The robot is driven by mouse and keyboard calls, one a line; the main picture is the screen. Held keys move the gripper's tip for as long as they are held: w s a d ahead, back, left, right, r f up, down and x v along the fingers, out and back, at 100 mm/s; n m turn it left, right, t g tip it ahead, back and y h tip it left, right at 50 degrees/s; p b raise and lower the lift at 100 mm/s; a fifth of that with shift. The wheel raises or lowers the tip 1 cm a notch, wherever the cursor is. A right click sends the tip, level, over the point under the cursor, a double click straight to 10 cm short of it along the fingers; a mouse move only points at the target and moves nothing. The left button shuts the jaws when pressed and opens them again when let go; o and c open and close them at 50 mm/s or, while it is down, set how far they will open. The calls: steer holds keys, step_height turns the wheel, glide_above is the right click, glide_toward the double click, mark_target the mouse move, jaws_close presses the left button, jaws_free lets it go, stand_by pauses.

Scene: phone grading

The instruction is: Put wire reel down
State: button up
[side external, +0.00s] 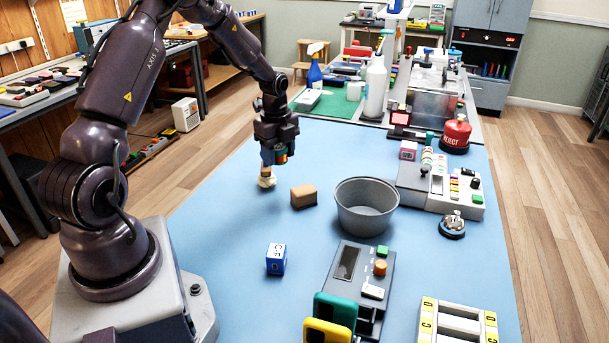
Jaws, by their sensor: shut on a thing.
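The wire reel (281,155), a small cylinder with copper-orange and green parts, is at the end of my gripper (274,153) in the side external view. My gripper is shut on it and points down over the left part of the blue mat (225,215). The reel looks held above the mat, but its exact height is hard to tell. Part of the reel is hidden by the fingers. A small brush-like thing (266,180) with a tan handle and pale end shows just below and left of the reel; I cannot tell if they touch.
A brown block (304,196) and a grey bowl (366,209) stand right of my gripper. A blue cube (276,259) and a grey device (356,275) are nearer the camera. A red canister (456,134) is at the right. The mat's left part is mostly clear.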

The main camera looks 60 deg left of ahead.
steer(key=shift+w+a+r+m, duration=0.3)
steer(key=shift+w+a+r, duration=0.2)
steer(key=shift+w+a, duration=0.1)
steer(key=w+a+f, duration=0.4)
steer(key=w+a, duration=0.1)
steer(key=w, duration=0.2)
glide_above(307, 173)
step_height(307, 173, down, 5)
steer(key=shift+s+f, duration=0.15)
steer(key=shift+f, duration=0.3)
steer(key=shift+a+f, duration=0.1)
steer(key=shift+f, duration=1.35)
steer(key=shift+f, duration=0.1)
steer(key=o, duration=0.9)
steer(key=shift+f, duration=0.1)
